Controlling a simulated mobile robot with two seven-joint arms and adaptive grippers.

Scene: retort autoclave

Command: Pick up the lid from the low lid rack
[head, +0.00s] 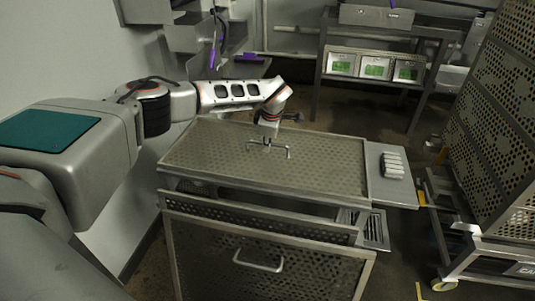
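A flat perforated metal lid (215,158) lies level across the top of the low rack (163,225). A raised bar handle (284,149) stands near the lid's middle. My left arm reaches over the lid's far edge, and my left gripper (267,143) points down at the middle of the handle. Its small fingertips overlap the bar, so I cannot tell whether they are closed on it. Perforated panels show below the lid, and the front one (255,283) has its own handle (258,263). My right gripper is not in view.
A side shelf (405,190) with pale blocks (392,165) adjoins the lid's right edge. A tall perforated cart (500,110) stands at the right. A bench (340,85) with green-labelled boxes is behind. A wall and purple-handled items (213,57) are at the back left.

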